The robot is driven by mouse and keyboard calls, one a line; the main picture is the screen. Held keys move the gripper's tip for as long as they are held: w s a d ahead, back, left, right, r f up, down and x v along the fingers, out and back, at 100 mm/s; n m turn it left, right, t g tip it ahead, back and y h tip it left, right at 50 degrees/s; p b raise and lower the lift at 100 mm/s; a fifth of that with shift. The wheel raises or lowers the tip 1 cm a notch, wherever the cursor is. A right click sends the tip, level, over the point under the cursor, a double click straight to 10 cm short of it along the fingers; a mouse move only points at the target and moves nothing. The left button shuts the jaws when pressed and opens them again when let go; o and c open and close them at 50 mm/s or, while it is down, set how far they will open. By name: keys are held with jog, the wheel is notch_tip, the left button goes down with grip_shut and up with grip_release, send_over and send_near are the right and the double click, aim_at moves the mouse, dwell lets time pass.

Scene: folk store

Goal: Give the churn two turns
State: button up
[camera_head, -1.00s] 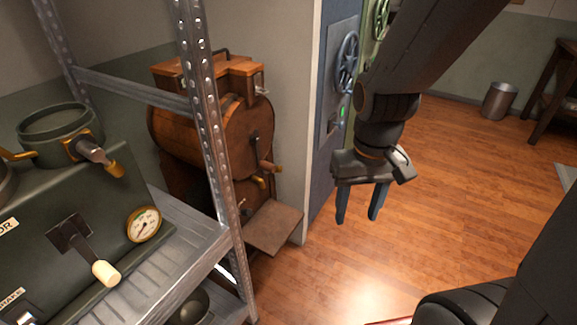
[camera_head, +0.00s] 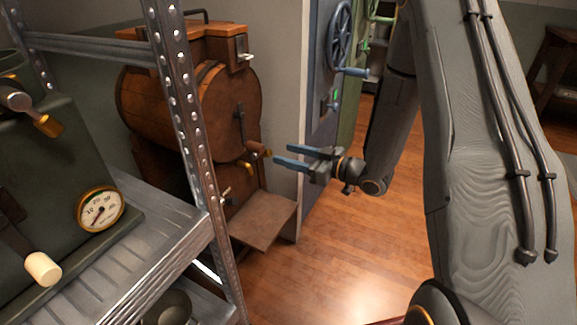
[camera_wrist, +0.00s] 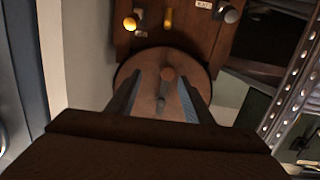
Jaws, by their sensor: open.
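The churn (camera_head: 160,105) is a wooden barrel on a wooden stand, behind the rack post in the head view. Its dark crank (camera_head: 240,125) hangs down on the drum's end and carries a wooden grip (camera_head: 258,148). My gripper (camera_head: 283,154) is open and level, its blue fingers pointing left at the grip. The fingertips are close to the grip's right end; I cannot tell if they touch it. In the wrist view the grip (camera_wrist: 168,74) shows between the open fingers (camera_wrist: 160,76), in front of the round drum end (camera_wrist: 145,66).
A metal rack (camera_head: 190,130) stands left, its post partly covering the churn. A dark machine with a dial (camera_head: 100,209) sits on its shelf. A wooden ledge (camera_head: 265,222) juts below the crank. A blue cabinet with a handwheel (camera_head: 340,35) stands behind my gripper.

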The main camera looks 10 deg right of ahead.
aim_at(262, 149)
jog(key=shift+y, duration=0.9)
jog(key=b+x, duration=0.1)
jog(key=x, duration=0.2)
jog(key=b+x, duration=0.2)
jog(key=x, duration=0.1)
jog(key=s+b+x, duration=0.1)
jog(key=x, duration=0.3)
jog(key=shift+a+f, duration=0.15)
jog(key=shift+a, duration=0.3)
jog(key=shift+w+a, duration=0.1)
jog(key=c, duration=0.9)
jog(key=shift+a, duration=0.1)
